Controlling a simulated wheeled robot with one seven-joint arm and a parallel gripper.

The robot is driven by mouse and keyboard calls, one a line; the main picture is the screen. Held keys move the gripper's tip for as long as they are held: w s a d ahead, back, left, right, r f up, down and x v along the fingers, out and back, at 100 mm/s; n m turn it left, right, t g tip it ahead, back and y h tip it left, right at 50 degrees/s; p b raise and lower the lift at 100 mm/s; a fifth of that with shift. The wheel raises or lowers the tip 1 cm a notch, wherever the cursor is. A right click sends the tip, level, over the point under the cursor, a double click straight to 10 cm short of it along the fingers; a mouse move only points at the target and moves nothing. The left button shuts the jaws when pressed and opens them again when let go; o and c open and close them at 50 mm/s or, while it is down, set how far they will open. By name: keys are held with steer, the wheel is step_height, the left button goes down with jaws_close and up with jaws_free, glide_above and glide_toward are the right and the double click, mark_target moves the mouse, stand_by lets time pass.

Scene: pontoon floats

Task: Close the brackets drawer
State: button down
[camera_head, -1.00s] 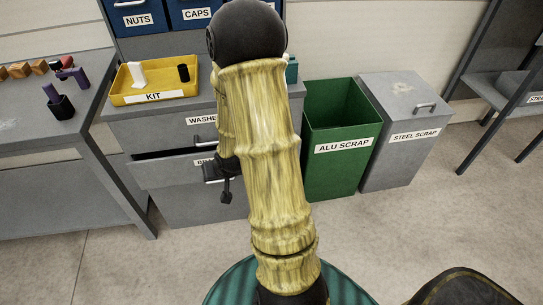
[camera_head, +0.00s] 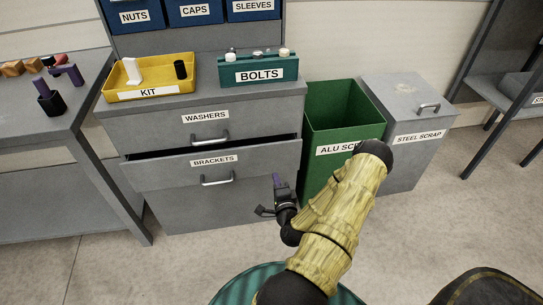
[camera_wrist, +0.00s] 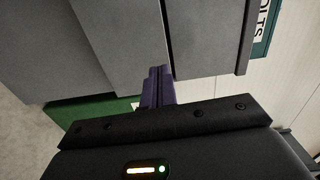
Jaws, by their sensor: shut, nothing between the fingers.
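The brackets drawer (camera_head: 255,163) is the grey drawer with the BRACKETS label, in the middle of the cabinet. It stands partly open, with a dark gap above its front. Its bar handle (camera_head: 217,181) is free. My gripper (camera_head: 278,182) is in front of the drawer's lower right part, right of the handle. Its purple fingers are shut with nothing between them. In the wrist view the fingertips (camera_wrist: 157,72) overlap the edges of grey cabinet fronts; I cannot tell whether they touch.
The washers drawer (camera_head: 168,129) above looks shut. A yellow kit tray (camera_head: 152,94) and a teal bolts bin (camera_head: 285,71) stand on top. The green alu scrap bin (camera_head: 320,120) is close on the right, beside the grey steel scrap bin (camera_head: 405,115). A workbench (camera_head: 60,130) stands left.

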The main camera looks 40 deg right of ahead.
mark_target(270, 147)
steer(key=shift+s+d+m+h, duration=0.25)
steer(key=shift+s+m+h, duration=0.05)
steer(key=shift+m+h, duration=0.1)
steer(key=x, duration=1.4)
steer(key=shift+f+b, duration=0.1)
steer(key=shift+b, duration=0.3)
steer(key=shift+w, duration=0.1)
